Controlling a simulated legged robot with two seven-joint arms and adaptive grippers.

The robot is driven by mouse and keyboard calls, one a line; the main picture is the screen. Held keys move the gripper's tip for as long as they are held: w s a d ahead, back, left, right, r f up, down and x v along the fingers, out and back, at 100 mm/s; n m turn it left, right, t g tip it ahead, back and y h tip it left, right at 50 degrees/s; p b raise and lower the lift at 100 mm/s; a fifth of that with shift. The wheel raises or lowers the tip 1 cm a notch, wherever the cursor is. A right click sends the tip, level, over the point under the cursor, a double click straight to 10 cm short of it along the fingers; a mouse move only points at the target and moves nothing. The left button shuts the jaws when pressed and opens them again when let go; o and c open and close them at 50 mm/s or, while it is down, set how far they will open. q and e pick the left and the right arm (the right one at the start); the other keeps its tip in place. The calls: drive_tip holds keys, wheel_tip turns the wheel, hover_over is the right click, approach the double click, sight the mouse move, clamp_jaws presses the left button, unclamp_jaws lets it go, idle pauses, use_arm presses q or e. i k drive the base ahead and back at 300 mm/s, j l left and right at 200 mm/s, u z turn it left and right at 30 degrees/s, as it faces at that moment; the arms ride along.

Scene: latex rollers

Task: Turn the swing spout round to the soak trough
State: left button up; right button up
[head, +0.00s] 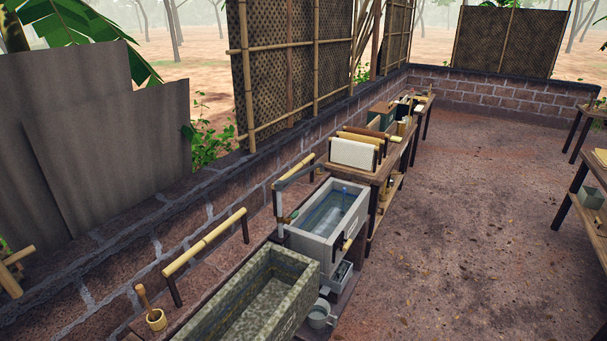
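The swing spout (279,212) is a grey upright pipe at the left edge of a pale grey basin (309,246). Its bent top arm points up and right, toward the basin's far end. The pale basin holds clear bluish water. A larger mossy stone trough (310,285) stands nearer, at the bottom of the view, and its inside looks empty. Both carry lettering too small to read, so I cannot tell for certain which is the soak trough. Neither of my grippers is in view.
A bamboo rail (205,243) runs along the wall side behind the stone trough. A wooden cup (156,319) stands at lower left. A table (377,174) with a rack of hung sheets (352,153) stands beyond the basin. The dirt floor (465,220) at right is clear.

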sight(278, 185)
drive_tip(key=i+l+u, duration=0.15)
drive_tip(key=u, duration=0.75)
drive_tip(key=i+l+u, duration=0.25)
drive_tip(key=l, duration=0.25)
drive_tip(key=i+l+u, duration=0.25)
drive_tip(key=l, duration=0.25)
drive_tip(key=l+u, duration=0.25)
drive_tip(key=l, duration=0.25)
drive_tip(key=l+u, duration=0.25)
drive_tip(key=l, duration=0.3)
drive_tip(key=i, duration=0.05)
